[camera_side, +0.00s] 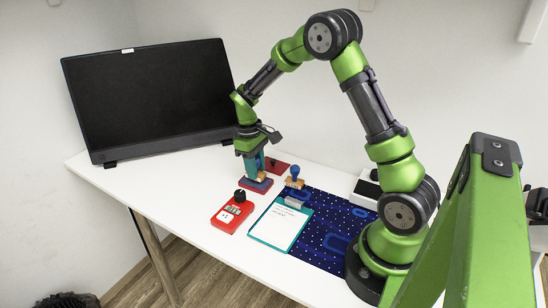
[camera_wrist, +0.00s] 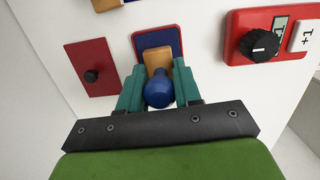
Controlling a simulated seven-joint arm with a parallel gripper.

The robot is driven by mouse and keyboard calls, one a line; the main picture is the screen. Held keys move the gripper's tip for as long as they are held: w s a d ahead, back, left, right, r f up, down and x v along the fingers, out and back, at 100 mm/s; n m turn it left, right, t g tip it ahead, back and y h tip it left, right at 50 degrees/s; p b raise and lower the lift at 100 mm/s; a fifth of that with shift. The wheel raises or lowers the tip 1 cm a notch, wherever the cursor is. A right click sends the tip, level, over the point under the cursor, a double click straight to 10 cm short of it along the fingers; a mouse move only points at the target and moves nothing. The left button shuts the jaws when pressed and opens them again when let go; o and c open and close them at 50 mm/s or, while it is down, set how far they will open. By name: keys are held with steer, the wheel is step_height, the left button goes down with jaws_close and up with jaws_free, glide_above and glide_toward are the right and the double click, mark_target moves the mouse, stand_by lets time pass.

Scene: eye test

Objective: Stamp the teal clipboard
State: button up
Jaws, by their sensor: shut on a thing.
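The teal clipboard (camera_side: 254,236) lies on the white table with a lined white sheet under its metal clip (camera_side: 297,198). My gripper (camera_side: 255,168) is away from it, to its upper left. In the wrist view, my gripper's teal fingers (camera_wrist: 159,88) are shut on a stamp with a blue knob (camera_wrist: 159,89) and a wooden block (camera_wrist: 157,58). The stamp is upright at a red-rimmed blue ink pad (camera_side: 256,185), also in the wrist view (camera_wrist: 147,40). I cannot tell whether it touches the pad. A second blue-knobbed stamp (camera_side: 295,174) stands by the clip.
A red device with a black dial (camera_side: 231,214) stands left of the clipboard. A dark red plate with a black knob (camera_wrist: 86,56) lies beside the pad. A dark blue patterned mat (camera_side: 322,236) lies right of the clipboard. A black monitor (camera_side: 150,95) stands behind.

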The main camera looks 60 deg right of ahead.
steer(key=shift+f, duration=0.6)
stand_by(1.7)
steer(key=shift+r, duration=0.1)
steer(key=shift+r, duration=3.5)
steer(key=shift+a, duration=0.1)
steer(key=s+a+r+n, duration=0.1)
steer(key=s+a+r, duration=0.1)
steer(key=s+a, duration=0.8)
steer(key=shift+m, duration=0.5)
steer(key=shift+s+a+f, duration=0.35)
steer(key=shift+s+f, duration=0.35)
steer(key=shift+f, duration=0.7)
steer(key=shift+s+a+f, duration=0.3)
steer(key=shift+s+f, duration=0.35)
steer(key=shift+f, duration=0.75)
steer(key=shift+s+a+f, duration=0.35)
steer(key=shift+s+f, duration=0.35)
steer(key=shift+f, duration=0.7)
steer(key=shift+f, duration=0.6)
